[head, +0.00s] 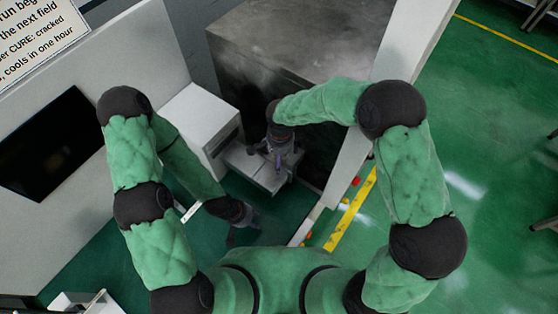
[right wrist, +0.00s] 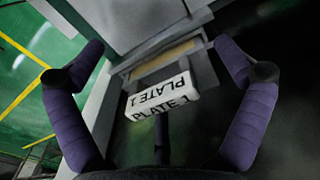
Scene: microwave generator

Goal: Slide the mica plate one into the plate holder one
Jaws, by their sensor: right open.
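A white block lettered "PLATE 1" (right wrist: 163,97) on two faces, apparently the handle of mica plate one, shows in the right wrist view. It joins a grey frame with a tan strip (right wrist: 166,58) behind it. Which part is plate holder one, I cannot tell. My right gripper (right wrist: 160,90) is open, with purple fingers spread left and right of the lettered block and apart from it. In the head view my right gripper (head: 280,150) is over a light grey ledge, hiding the plate. My left gripper (head: 243,230) hangs low over the green floor, its finger gap unclear.
The ledge (head: 262,178) stands between a white box (head: 198,120) and a large dark metal cabinet (head: 300,60). A white panel with a black screen (head: 48,143) is at the left. Yellow floor tape (head: 352,212) and open green floor lie to the right.

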